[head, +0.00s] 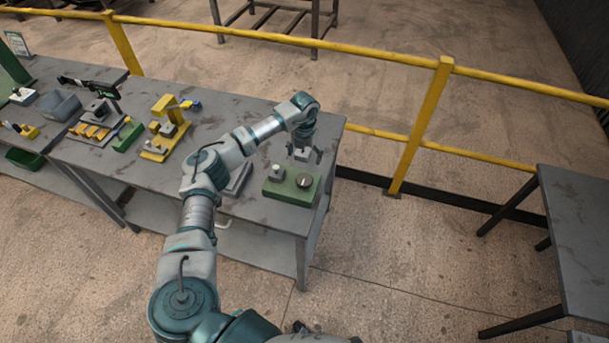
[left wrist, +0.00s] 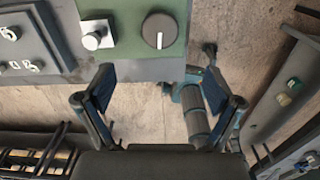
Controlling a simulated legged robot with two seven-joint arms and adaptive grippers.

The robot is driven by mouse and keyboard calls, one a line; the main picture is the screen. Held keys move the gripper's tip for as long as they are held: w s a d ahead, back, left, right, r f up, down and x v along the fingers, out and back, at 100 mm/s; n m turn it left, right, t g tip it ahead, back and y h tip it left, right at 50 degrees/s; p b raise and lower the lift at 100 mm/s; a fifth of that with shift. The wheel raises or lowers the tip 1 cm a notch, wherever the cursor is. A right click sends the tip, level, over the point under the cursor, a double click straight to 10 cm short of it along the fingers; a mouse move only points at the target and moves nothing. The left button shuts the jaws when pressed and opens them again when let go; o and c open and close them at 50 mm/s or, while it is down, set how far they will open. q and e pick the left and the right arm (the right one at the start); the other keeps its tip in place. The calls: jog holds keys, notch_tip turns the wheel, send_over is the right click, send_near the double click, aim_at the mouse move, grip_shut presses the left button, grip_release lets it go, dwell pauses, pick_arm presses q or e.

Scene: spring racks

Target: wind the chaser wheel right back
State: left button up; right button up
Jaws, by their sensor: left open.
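A green box (head: 292,185) stands near the right end of the workbench. On its top is a dark round wheel (head: 304,180) and, left of that, a silver block-like knob (head: 278,172). In the left wrist view the wheel (left wrist: 159,30) shows a white line pointing roughly toward the gripper, and the silver knob (left wrist: 97,35) is beside it. My left gripper (head: 305,155) is open and empty just above and behind the box, apart from the wheel. In the left wrist view the wheel lies beyond the open fingertips (left wrist: 158,82). My right gripper is not in view.
A grey panel (left wrist: 32,40) with silver fittings lies left of the box, partly behind my arm in the head view. A yellow fixture (head: 165,128) and several other fixtures stand further left. A yellow railing (head: 420,110) runs behind the bench.

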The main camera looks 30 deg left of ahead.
aim_at(304, 179)
pick_arm(q)
notch_tip(304, 179, down, 13)
jog(key=shift+r+p, duration=0.15)
jog(key=shift+p, duration=0.5)
jog(key=c, duration=1.1)
